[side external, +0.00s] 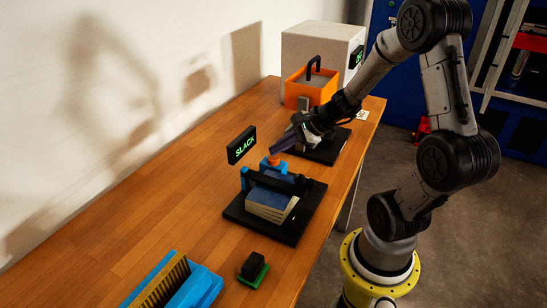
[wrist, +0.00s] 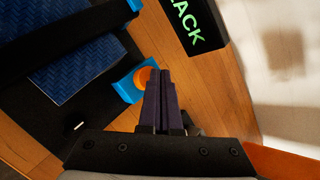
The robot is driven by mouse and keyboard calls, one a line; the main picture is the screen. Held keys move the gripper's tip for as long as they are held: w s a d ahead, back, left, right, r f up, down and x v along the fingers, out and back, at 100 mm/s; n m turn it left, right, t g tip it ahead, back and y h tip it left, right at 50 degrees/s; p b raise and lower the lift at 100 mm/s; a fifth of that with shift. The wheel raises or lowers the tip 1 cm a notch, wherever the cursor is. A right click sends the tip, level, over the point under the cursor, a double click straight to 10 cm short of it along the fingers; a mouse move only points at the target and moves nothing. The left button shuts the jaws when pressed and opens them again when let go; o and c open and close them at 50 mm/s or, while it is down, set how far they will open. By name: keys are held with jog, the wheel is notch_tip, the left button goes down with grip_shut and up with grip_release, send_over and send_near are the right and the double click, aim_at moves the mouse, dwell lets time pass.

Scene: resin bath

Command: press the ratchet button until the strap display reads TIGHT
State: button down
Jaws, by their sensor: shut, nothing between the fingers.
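The strap display (side external: 241,145) reads SLACK in green letters on a black panel. Its last letters also show at the top of the wrist view (wrist: 195,22). The orange ratchet button (side external: 273,160) sits on a blue mount behind the strapped stack (side external: 270,200). In the wrist view the button (wrist: 142,77) is partly covered by my fingertips. My gripper (side external: 276,148) is shut and empty, its dark fingers right at the button. I cannot tell whether the fingertips touch it. A black strap crosses the blue-topped stack on a black base plate (side external: 240,214).
An orange box with a black handle (side external: 296,91) and a white cabinet (side external: 310,48) stand at the far end. A second black plate (side external: 325,152) lies near my gripper. A green-and-black block (side external: 253,268) and a blue brush-like tool (side external: 205,285) are in front. Bare wood (side external: 160,205) lies left.

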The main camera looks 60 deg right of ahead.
aim_at(278, 158)
jog(key=shift+f, duration=0.6)
dwell(0.7)
jog(key=shift+r, duration=1)
jog(key=shift+r, duration=2.5)
